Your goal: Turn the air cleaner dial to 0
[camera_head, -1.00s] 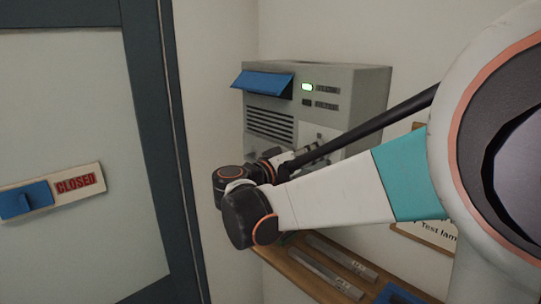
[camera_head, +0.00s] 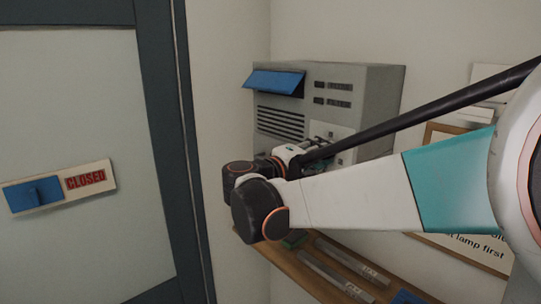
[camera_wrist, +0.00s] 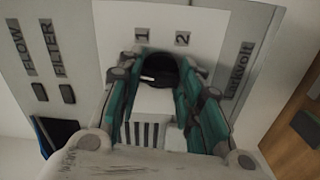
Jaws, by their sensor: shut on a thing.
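The air cleaner (camera_head: 375,95) is a grey box with a blue flap and dark vents, standing by the wall right of the door. Its dial (camera_wrist: 158,70) is a dark round knob on a white plate in the wrist view, with the marks 1 and 2 above it. My gripper (camera_wrist: 160,78) has its teal fingers on either side of the dial and is shut on it. Which mark the dial points at cannot be told. In the head view my gripper (camera_head: 313,150) is at the cleaner's front, and the dial is hidden. The cleaner's small indicator windows (camera_head: 319,85) look dark.
A wooden shelf (camera_head: 290,262) with labelled metal bars lies below the cleaner. A door (camera_head: 90,150) with a CLOSED sign (camera_head: 86,180) and blue slider is at left. A framed notice (camera_head: 440,135) hangs at right, partly behind my arm.

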